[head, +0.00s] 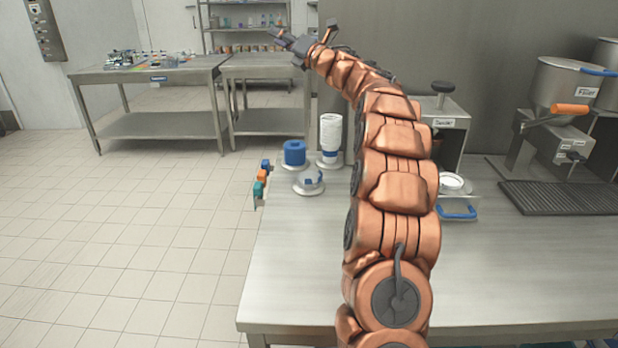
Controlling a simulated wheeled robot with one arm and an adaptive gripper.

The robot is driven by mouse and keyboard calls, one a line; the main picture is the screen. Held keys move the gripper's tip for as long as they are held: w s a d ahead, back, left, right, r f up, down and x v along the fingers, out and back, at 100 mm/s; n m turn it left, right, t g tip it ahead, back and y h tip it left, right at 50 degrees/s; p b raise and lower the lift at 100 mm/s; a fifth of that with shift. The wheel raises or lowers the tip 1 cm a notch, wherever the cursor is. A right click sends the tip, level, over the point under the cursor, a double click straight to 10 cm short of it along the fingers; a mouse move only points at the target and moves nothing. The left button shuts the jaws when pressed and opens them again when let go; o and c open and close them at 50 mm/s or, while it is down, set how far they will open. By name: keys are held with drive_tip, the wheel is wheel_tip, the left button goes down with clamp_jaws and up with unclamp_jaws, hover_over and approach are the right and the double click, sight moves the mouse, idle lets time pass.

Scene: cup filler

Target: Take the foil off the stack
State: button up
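A low round holder (310,182) stands near the table's left edge, with a pale and blue piece on top. It may be the foil stack, but single foils are too small to make out. Behind it stand a blue cylinder (294,152) on a pale base and a tall stack of white cups (330,130). My gripper (290,40) is raised at the end of the copper arm, above and well beyond these stands, touching none of them. Its dark fingers are small and seen at an angle, so their opening is unclear. I see nothing held in it.
The sealer (452,120) stands right of my arm, partly hidden, with a white round piece (452,183) and blue handle in front. The filler (570,85) is farther right by a dark grate (560,197). Small coloured blocks (261,177) line the left edge.

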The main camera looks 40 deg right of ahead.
drive_tip(key=s+d+f+n+g+y+b, duration=0.1)
drive_tip(key=s+d+f+n+g+y, duration=0.2)
drive_tip(key=f+n, duration=0.5)
drive_tip(key=s+d+f+n+g+y+b, duration=0.1)
drive_tip(key=s+f+n+g+y, duration=0.2)
drive_tip(key=f, duration=0.8)
drive_tip(key=n+g+h+b, duration=0.1)
drive_tip(key=n+g, duration=0.3)
drive_tip(key=g, duration=0.2)
approach(312, 177)
drive_tip(key=a, duration=0.1)
drive_tip(key=a+r, duration=0.1)
drive_tip(key=s+a+r, duration=0.1)
drive_tip(key=shift+s+a, duration=0.1)
drive_tip(key=shift+a, duration=0.3)
drive_tip(key=shift+x, duration=1.4)
drive_tip(key=shift+w+a+f, duration=0.15)
drive_tip(key=shift+a, duration=0.25)
drive_tip(key=shift+w+a+f, duration=0.15)
drive_tip(key=shift+a+f, duration=0.05)
drive_tip(key=shift+a, duration=0.25)
drive_tip(key=shift+w+a+f+g+p, duration=0.15)
drive_tip(key=shift+w+a+f+p, duration=0.1)
drive_tip(key=shift+w+a+f, duration=0.25)
drive_tip(key=shift+w+a+f+g+p, duration=0.2)
drive_tip(key=shift+w+a+f, duration=0.1)
drive_tip(key=shift+a, duration=0.3)
clamp_jaws()
